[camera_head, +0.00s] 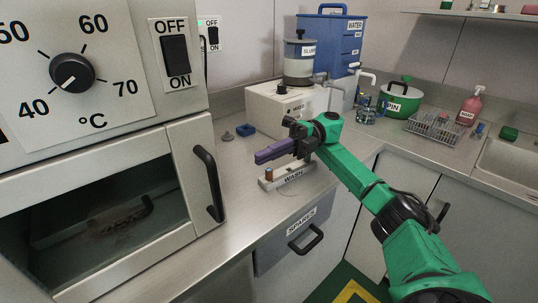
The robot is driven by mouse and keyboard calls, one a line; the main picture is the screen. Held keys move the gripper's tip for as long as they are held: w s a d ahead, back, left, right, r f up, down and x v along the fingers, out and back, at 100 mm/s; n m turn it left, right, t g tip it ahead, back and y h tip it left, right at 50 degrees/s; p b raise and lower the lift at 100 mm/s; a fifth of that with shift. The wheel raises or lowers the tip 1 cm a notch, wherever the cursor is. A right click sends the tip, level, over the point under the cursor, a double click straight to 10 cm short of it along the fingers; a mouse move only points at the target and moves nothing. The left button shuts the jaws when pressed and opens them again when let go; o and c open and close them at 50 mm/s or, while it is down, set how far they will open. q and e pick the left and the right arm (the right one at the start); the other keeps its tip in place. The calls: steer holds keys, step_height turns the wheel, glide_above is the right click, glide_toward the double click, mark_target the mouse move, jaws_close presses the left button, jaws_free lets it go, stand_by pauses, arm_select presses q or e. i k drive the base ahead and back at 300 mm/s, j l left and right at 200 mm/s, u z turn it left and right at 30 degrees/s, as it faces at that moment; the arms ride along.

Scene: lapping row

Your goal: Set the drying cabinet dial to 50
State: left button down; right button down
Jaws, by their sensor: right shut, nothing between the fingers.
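The drying cabinet (150,152) fills the left of the view. Its black round dial (72,72) sits on a white plate marked 40, 50, 60, 70 and °C. The dial's pale pointer mark faces down-left, toward the 40 side; its exact reading is hard to tell. My right gripper (260,156), with purple fingers, is shut and empty. It is over the counter, to the right of the cabinet and well away from the dial, just above the WASH block. My left gripper is not in view.
A black OFF/ON switch (175,55) is beside the dial. The cabinet's window door has a protruding black handle (208,183). The WASH block (290,176), a cream machine with a slurry pot (299,65), a blue WATER unit (327,42) and a green SPIN pot (400,102) stand on the counter.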

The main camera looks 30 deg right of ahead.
mark_target(72, 72)
steer(key=k, duration=1)
